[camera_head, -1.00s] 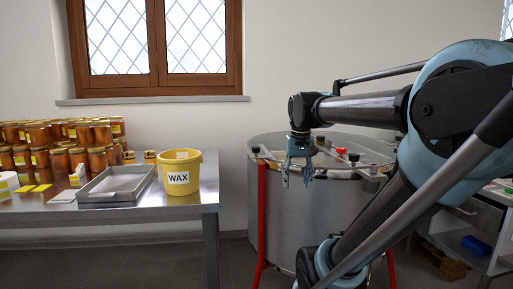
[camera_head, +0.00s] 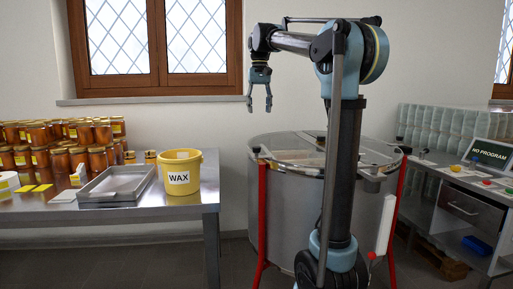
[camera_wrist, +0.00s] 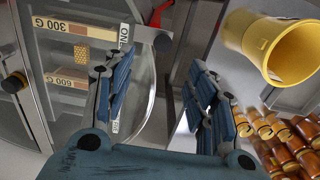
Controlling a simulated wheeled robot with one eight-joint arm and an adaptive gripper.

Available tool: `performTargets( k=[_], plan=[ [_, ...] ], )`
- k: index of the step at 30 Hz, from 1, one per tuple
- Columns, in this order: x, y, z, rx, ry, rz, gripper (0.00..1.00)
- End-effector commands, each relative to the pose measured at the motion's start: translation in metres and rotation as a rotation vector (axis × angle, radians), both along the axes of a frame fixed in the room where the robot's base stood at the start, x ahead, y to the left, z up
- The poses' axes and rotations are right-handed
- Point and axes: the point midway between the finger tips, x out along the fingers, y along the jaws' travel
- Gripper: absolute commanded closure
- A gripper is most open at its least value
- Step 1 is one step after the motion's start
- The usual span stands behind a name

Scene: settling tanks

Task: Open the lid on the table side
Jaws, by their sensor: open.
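The steel drum (camera_head: 290,205) stands on red legs to the right of the table, with clear lid panels on top. The table-side lid (camera_head: 283,143) looks closed, lying flat on the rim. A black piece (camera_head: 256,149) sits at its left edge. My gripper (camera_head: 260,104) is open and empty, pointing down above the drum's left rim, clear of the lid. In the wrist view its two fingers (camera_wrist: 152,85) are spread, with the clear lid (camera_wrist: 75,95) to their left. My arm hides the middle of the drum top.
The steel table (camera_head: 120,212) holds a yellow WAX bucket (camera_head: 180,172), a grey tray (camera_head: 117,184) and stacked honey jars (camera_head: 60,135). A window (camera_head: 155,45) is behind. A bench with a NO PROGRAM screen (camera_head: 490,153) stands at right. Air above the table is free.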

Motion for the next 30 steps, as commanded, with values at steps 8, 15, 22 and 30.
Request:
performTargets(
  k=[8, 15, 22, 30],
  plan=[
    [0.013, 0.011, 0.005, -0.002, 0.008, 0.005, 0.49],
    [0.012, 0.010, -0.024, -0.002, 0.008, 0.005, 0.49],
    [0.012, 0.010, -0.063, -0.002, 0.007, 0.005, 0.49],
    [0.012, 0.010, -0.110, -0.002, 0.007, 0.005, 0.49]
  ],
)
